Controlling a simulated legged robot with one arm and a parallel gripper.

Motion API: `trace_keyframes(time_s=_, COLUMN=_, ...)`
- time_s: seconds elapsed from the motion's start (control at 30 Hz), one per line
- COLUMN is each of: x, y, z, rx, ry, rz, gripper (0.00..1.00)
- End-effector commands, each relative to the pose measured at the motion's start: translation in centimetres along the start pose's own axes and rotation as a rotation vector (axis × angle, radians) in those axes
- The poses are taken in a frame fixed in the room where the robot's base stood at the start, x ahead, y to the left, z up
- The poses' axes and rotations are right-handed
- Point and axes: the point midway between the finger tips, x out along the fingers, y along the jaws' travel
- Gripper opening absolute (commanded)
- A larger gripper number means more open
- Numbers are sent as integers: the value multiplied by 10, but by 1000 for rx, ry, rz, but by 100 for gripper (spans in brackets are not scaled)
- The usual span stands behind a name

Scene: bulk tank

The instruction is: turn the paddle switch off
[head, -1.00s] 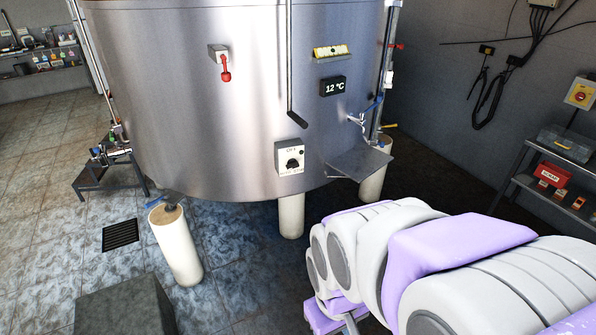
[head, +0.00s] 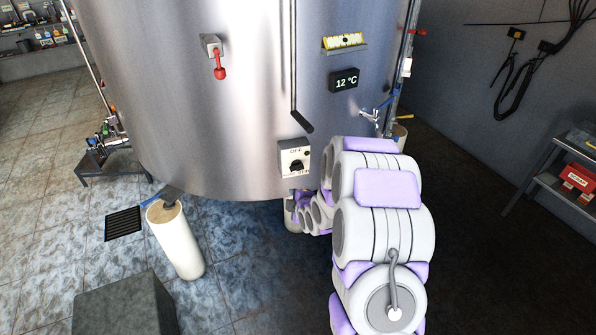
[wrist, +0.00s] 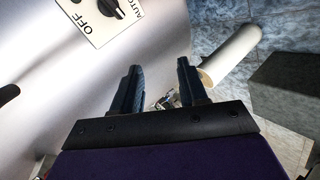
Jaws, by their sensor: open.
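The switch box (head: 294,158) is a light plate low on the front of the steel tank (head: 220,120), with a black knob (head: 296,166) and printing that includes OFF. In the wrist view the box (wrist: 93,32) is at the top left, cut by the frame edge, with the knob (wrist: 116,8) and the words OFF and AUTO. I cannot tell for sure which mark the knob points to. My gripper (wrist: 158,66) is open and empty, its two dark fingers apart from the box. In the head view my arm's end is below the box, and the fingers are not clear there.
A grey box with a red lever (head: 219,72), a 12 °C display (head: 345,80) and a dark hanging rod (head: 301,122) are on the tank. A tap (head: 370,115) is at its right. A pale leg (head: 175,240) and a dark block (head: 125,305) stand on the floor.

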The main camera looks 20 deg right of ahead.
Motion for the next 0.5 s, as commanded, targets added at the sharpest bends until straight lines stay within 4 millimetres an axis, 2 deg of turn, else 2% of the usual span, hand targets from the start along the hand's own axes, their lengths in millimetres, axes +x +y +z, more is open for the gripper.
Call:
trace_keyframes(time_s=0.1, x=21, y=-5, z=13, rx=-105, ry=20, rz=118, gripper=43)
trace_keyframes(time_s=0.2, x=33, y=-8, z=23, rx=-194, ry=22, rz=229, gripper=43)
trace_keyframes(time_s=0.33, x=39, y=-14, z=38, rx=-297, ry=1, rz=364, gripper=43)
trace_keyframes(time_s=0.5, x=37, y=-20, z=60, rx=-384, ry=-45, rz=503, gripper=43)
